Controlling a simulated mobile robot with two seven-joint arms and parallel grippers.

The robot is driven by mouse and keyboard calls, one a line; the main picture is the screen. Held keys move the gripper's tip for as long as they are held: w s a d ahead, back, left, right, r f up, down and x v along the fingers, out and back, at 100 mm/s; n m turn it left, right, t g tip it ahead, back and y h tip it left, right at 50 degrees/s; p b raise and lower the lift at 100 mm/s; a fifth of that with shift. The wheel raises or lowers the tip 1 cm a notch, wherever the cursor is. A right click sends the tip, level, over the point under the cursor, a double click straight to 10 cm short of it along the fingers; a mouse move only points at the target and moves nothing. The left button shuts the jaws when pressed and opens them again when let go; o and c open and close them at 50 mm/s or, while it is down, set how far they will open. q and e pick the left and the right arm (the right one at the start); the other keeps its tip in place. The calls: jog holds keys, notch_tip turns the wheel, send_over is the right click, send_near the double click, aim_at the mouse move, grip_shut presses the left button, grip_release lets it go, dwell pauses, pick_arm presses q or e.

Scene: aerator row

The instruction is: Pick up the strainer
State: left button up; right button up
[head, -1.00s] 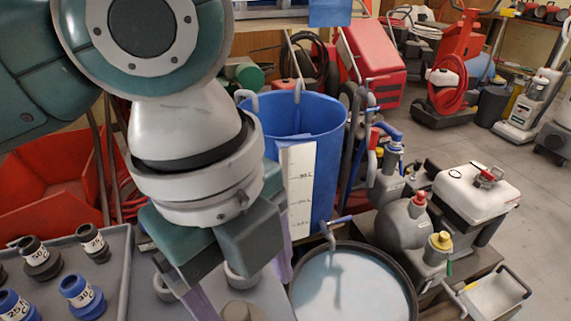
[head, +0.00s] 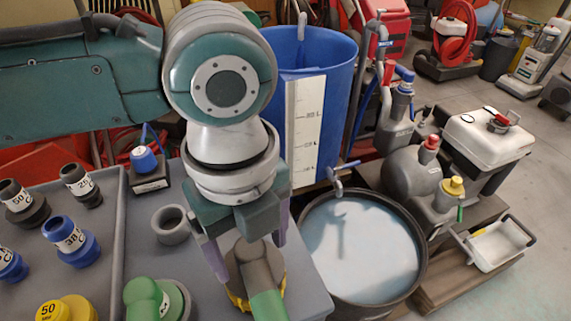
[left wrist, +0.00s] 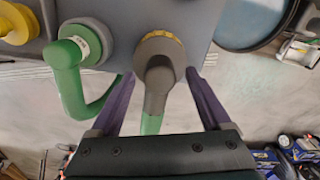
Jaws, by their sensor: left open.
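A dark grey elbow-shaped fitting with a yellow collar and a green tube (head: 262,268) stands on the grey bench top; it looks like the strainer, though no label on it is readable. It also shows in the left wrist view (left wrist: 158,62). My left gripper (head: 250,262) is open, with its purple fingers pointing down on either side of the fitting. In the left wrist view my left gripper (left wrist: 160,74) has one finger on each side of it, with a gap visible on both sides. The fingers do not hold it. My right gripper is not in view.
A green elbow with a tube (head: 145,296) stands close on the left. A grey ring (head: 172,225) and a blue-topped block (head: 148,170) are behind it. A grey tray (head: 118,235) holds numbered fittings. A round water tub (head: 360,250) and blue barrel (head: 340,85) stand right.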

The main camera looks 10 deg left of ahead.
pick_arm(q)
jog(key=shift+f, duration=0.3)
grip_shut()
dwell(0.5)
dwell(0.7)
